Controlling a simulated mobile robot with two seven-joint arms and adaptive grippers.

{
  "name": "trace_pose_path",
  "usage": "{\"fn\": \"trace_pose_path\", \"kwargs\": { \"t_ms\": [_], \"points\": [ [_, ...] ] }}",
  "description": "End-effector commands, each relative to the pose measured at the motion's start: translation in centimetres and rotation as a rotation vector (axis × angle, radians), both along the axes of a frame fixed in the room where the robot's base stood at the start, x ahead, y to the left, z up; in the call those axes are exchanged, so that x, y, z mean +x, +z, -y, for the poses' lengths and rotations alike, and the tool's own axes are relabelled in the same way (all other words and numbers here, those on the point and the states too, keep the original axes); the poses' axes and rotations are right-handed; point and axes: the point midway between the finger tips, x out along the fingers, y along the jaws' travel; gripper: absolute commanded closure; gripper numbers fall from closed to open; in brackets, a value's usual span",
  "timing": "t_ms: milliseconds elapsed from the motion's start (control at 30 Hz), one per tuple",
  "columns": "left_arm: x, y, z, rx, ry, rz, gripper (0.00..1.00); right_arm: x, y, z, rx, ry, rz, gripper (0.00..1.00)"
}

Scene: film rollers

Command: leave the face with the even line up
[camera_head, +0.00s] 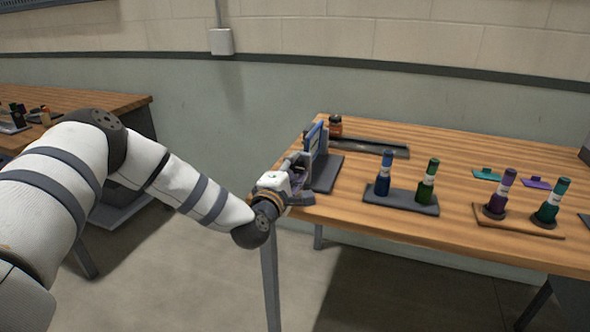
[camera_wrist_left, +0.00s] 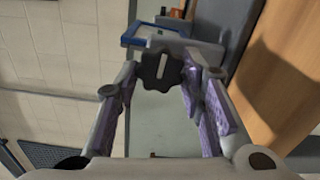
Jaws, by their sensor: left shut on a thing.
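A stand with a blue-framed upright panel (camera_head: 316,142) rises from a dark grey base (camera_head: 325,174) at the left end of the table. The blue frame (camera_wrist_left: 137,35) also shows beyond my fingers in the left wrist view. A dark lobed knob (camera_wrist_left: 162,70) with one short pale line faces the wrist camera, between the tips of my left gripper (camera_wrist_left: 160,78). The purple-padded fingers are shut on the knob from both sides. In the head view my left gripper (camera_head: 297,182) is at the stand's near left side and hides the knob. The panel's faces are too oblique to read.
On the wooden table (camera_head: 450,222), a dark tray (camera_head: 375,147) lies behind the stand, with a small brown jar (camera_head: 335,126) near it. Blue and green bottles stand on a grey plate (camera_head: 402,203); more bottles stand to the right. The wall is behind.

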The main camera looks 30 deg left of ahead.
Motion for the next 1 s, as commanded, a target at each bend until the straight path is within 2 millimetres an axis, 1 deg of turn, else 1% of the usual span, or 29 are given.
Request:
{"fn": "trace_pose_path", "kwargs": {
  "t_ms": [33,300,700,733,767,800,833,1000],
  "points": [
    [-0.03,-0.25,0.12,-0.017,-0.003,-0.001,0.92,-0.1,-0.1,0.0,0.0,0.0,-0.004,1.0],
    [-0.03,-0.2,0.16,-0.064,-0.004,0.011,0.92,-0.2,-0.21,0.0,0.0,0.0,-0.007,1.0],
    [-0.03,-0.17,0.18,-0.069,-0.005,0.012,0.92,-0.2,-0.2,0.0,0.0,0.0,-0.007,1.0],
    [-0.03,-0.17,0.18,-0.069,-0.005,0.012,0.62,-0.2,-0.2,0.0,0.0,0.0,-0.007,1.0],
    [-0.03,-0.17,0.18,-0.068,-0.005,0.012,0.55,-0.2,-0.2,0.0,0.0,0.0,-0.007,1.0],
    [-0.02,-0.16,0.17,-0.068,-0.004,0.013,0.46,-0.21,-0.2,0.0,0.0,0.0,-0.007,1.0],
    [-0.02,-0.15,0.15,-0.068,-0.004,0.013,0.44,-0.2,-0.2,0.0,0.0,0.0,-0.007,1.0],
    [-0.02,-0.09,0.09,-0.067,-0.002,0.015,0.44,-0.2,-0.2,0.0,0.0,0.0,-0.007,1.0]
  ]
}}
